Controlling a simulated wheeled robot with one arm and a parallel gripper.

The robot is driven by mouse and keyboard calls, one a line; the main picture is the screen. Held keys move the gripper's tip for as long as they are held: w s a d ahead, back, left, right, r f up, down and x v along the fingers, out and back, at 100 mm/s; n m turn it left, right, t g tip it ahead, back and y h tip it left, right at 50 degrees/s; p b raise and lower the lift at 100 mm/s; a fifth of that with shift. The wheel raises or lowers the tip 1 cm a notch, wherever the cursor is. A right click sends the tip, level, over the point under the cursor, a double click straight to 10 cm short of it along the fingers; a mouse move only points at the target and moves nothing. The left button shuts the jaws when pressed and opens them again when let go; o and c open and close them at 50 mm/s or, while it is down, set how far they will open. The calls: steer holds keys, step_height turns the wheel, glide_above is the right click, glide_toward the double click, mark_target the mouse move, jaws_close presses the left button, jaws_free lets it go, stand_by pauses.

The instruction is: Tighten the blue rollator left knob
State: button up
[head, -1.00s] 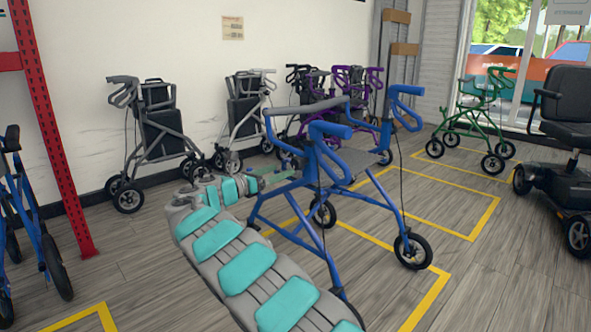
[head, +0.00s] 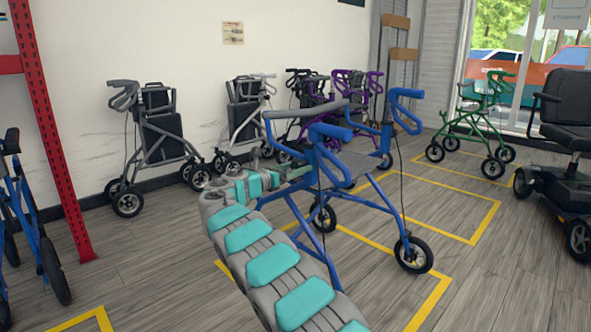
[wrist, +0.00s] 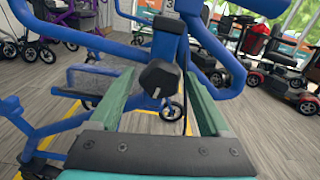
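The blue rollator (head: 325,212) stands in the middle of the head view, on the yellow-marked floor. In the wrist view, a black faceted knob (wrist: 159,78) sits on the blue upright frame tube (wrist: 169,45). My gripper (wrist: 160,80) is open, with one green finger on each side of the knob. Gaps show between the knob and both fingers. I cannot tell how deep the knob lies between them. In the head view, my gripper (head: 298,173) is beside the rollator's near upright and partly hidden; the knob cannot be made out there.
Grey (head: 160,140), white and purple rollators line the wall. A green rollator (head: 475,125) and a black scooter (head: 570,150) stand at the right. A red post (head: 50,130) and another blue rollator (head: 30,220) are at the left. Bare floor shows at the front.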

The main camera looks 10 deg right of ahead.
jaws_close()
stand_by(0.4)
